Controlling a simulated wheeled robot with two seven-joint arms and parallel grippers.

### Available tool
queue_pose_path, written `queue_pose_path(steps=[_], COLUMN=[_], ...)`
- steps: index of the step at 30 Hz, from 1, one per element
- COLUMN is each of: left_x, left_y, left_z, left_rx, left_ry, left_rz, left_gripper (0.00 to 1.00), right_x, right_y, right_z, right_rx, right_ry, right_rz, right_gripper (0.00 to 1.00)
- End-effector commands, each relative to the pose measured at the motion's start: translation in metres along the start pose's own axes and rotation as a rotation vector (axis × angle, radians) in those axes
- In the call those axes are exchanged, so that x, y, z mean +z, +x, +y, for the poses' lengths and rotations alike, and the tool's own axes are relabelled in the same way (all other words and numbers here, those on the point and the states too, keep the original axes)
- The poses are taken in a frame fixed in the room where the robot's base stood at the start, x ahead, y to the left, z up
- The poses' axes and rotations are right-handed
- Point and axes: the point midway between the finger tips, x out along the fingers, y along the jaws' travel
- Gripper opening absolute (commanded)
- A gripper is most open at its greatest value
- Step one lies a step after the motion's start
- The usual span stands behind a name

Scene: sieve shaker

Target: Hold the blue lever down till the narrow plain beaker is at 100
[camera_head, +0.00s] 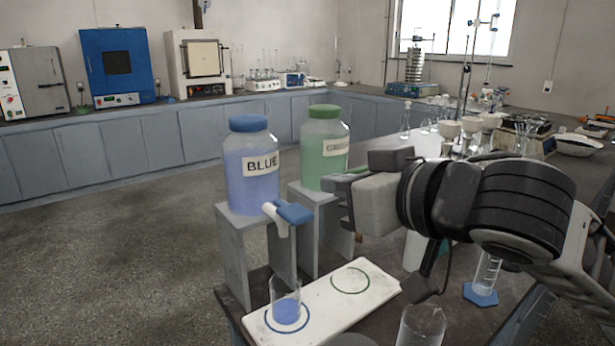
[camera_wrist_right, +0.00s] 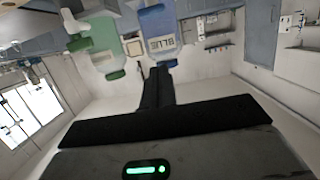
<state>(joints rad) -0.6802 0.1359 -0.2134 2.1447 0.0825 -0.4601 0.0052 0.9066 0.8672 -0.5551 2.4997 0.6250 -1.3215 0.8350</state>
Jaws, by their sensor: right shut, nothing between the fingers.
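The jar labelled BLUE (camera_head: 252,182) stands on a grey stand, with the blue lever (camera_head: 294,212) on its white tap. A narrow plain beaker (camera_head: 286,303) stands upright below the tap, on the blue ring of a white board. It holds blue liquid in its lower part; I cannot read a level on it. My right gripper (camera_head: 337,188) is shut and empty, to the right of the blue lever and a little higher, apart from it. In the right wrist view, the shut fingers (camera_wrist_right: 158,80) point toward the upside-down blue jar (camera_wrist_right: 160,32). My left gripper is out of view.
A green jar (camera_head: 325,150) stands on a second stand, close behind my right gripper. The white board (camera_head: 325,304) has an empty green ring. A clear glass vessel (camera_head: 422,328) is at the front edge, and a measuring cylinder (camera_head: 486,275) stands at the right.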

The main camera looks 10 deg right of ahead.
Motion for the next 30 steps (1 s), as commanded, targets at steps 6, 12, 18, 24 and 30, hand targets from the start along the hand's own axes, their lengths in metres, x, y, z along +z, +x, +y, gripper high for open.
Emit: queue_pose_path(steps=[6,12,18,24,30], left_x=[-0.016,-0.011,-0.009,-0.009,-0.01], left_y=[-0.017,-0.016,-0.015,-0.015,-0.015], left_z=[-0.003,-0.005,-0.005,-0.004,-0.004], left_rx=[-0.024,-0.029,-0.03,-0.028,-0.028], left_ry=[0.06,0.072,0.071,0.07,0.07], left_rz=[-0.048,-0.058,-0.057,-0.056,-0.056], left_gripper=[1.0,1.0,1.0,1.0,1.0], right_x=[-0.007,0.0,0.022,0.038,0.04], right_y=[0.017,0.056,0.077,0.081,0.081], right_z=[0.0,0.0,0.0,0.0,0.0], right_rx=[0.001,0.0,0.001,0.002,0.001], right_ry=[0.004,0.002,-0.002,-0.002,-0.001], right_rz=[-0.007,0.0,-0.005,-0.002,0.0], right_gripper=[0.0,0.0,0.0,0.0,0.0])
